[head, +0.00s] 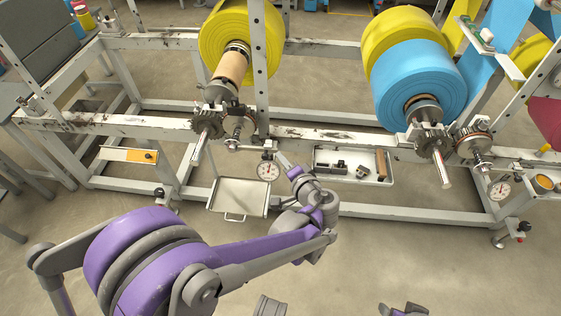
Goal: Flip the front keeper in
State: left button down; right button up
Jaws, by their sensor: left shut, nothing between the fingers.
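The spindle with a brown core (232,66) rests on the near rail in front of a yellow roll (212,40). A dark toothed wheel (208,123) sits on its near end. Beside the wheel is a small metal bracket with a lever (236,132), which may be the front keeper; its exact position is too small to tell. My left gripper (283,160) is shut and empty, just right of and below that bracket, near a round dial gauge (267,170). I cannot tell whether it touches anything.
A blue roll (424,84) sits on another spindle at the right, with its own toothed wheel (430,140) and dial (499,190). A metal tray (238,197) hangs below the rail. A parts tray (340,174) lies to its right.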

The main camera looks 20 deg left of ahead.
pick_arm(q)
jog(key=p+v, duration=0.2)
jog(key=v, duration=0.8)
jog(key=shift+d+r, duration=0.2)
jog(key=shift+d, duration=0.05)
pick_arm(e)
jog(key=r, duration=0.2)
jog(key=shift+s+d+r, duration=0.2)
jog(key=shift+r, duration=0.2)
